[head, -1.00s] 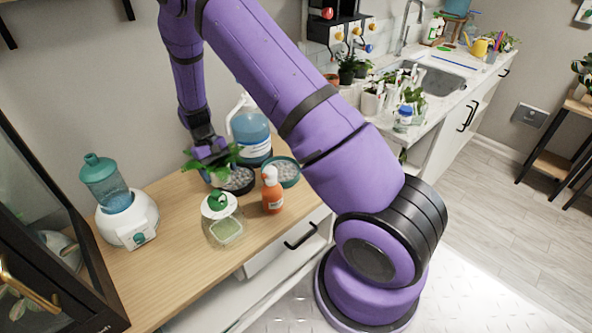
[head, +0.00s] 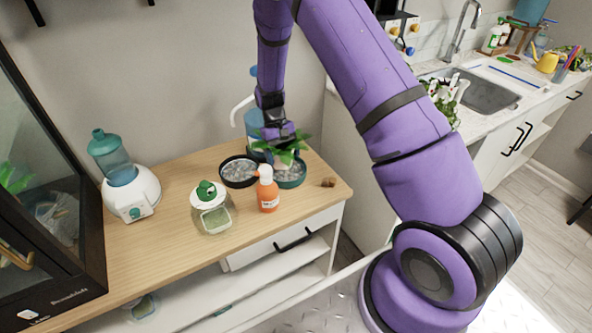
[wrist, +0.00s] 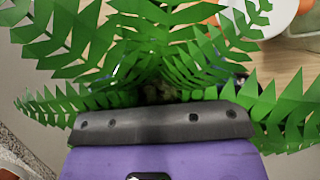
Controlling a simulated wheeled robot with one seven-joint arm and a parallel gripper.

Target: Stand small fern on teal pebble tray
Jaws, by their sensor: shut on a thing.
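The small fern (head: 287,153) has bright green, spiky leaves. It is over the teal pebble tray (head: 292,184), the right one of two round trays filled with grey pebbles. My gripper (head: 281,137) reaches down from above and is shut on the fern. In the wrist view, the fern's fronds (wrist: 165,45) spread over most of the picture beyond the dark finger of my gripper (wrist: 160,120). The fern's pot is mostly hidden by leaves and the orange bottle. I cannot tell whether it touches the pebbles.
A black pebble tray (head: 238,184) stands left of the teal one. An orange spray bottle (head: 267,190) stands close in front. A large blue jug (head: 255,122) is behind. A glass jar with green lid (head: 213,208), a humidifier (head: 130,190) and a small brown lump (head: 329,182) are near.

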